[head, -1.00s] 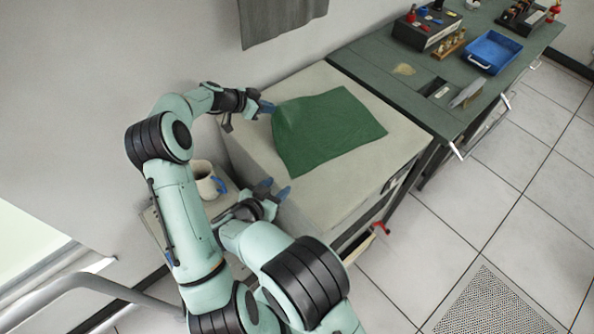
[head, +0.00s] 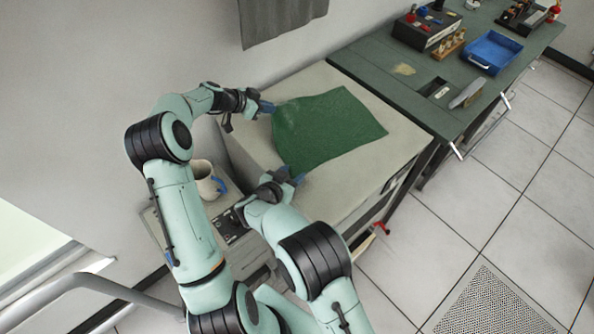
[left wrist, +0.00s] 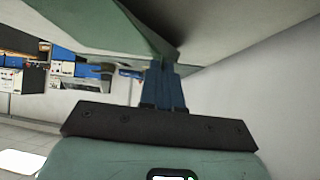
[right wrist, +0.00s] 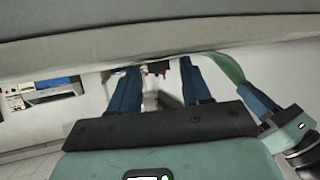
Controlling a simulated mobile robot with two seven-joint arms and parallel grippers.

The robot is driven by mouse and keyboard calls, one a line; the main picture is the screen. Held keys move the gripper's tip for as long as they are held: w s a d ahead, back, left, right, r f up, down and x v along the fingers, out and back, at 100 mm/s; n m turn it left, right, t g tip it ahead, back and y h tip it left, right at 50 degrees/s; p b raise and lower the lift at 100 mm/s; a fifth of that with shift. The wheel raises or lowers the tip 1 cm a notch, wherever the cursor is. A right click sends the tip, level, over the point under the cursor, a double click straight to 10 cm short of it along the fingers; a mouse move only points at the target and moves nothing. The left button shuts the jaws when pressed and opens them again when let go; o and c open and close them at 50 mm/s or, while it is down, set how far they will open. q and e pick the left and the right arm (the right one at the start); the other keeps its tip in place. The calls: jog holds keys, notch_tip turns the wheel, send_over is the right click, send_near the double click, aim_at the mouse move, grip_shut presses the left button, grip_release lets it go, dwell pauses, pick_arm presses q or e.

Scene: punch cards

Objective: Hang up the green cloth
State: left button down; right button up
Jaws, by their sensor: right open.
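The green cloth (head: 330,128) lies spread on top of a pale box-like cabinet (head: 345,208). Its left corner is raised at my left gripper (head: 266,107), which is shut on it. In the left wrist view the closed blue fingers (left wrist: 163,85) meet the cloth (left wrist: 90,28). My right gripper (head: 288,177) is open at the cabinet's near left edge, close to the cloth's near corner. In the right wrist view its fingers (right wrist: 160,88) are apart with no cloth between them, and a strip of cloth (right wrist: 226,66) runs to my left gripper.
A grey cloth (head: 280,18) hangs on the wall above. A white mug (head: 203,178) with a blue handle stands left of the cabinet. A green workbench (head: 395,72) adjoins the cabinet, bearing a blue tray (head: 494,52) and a black box (head: 425,30).

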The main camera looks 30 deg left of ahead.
jog(key=shift+w, duration=0.1)
jog(key=shift+c, duration=0.6)
grip_shut()
jog(key=shift+r, duration=2.5)
pick_arm(q)
jog(key=c, duration=1.3)
grip_release()
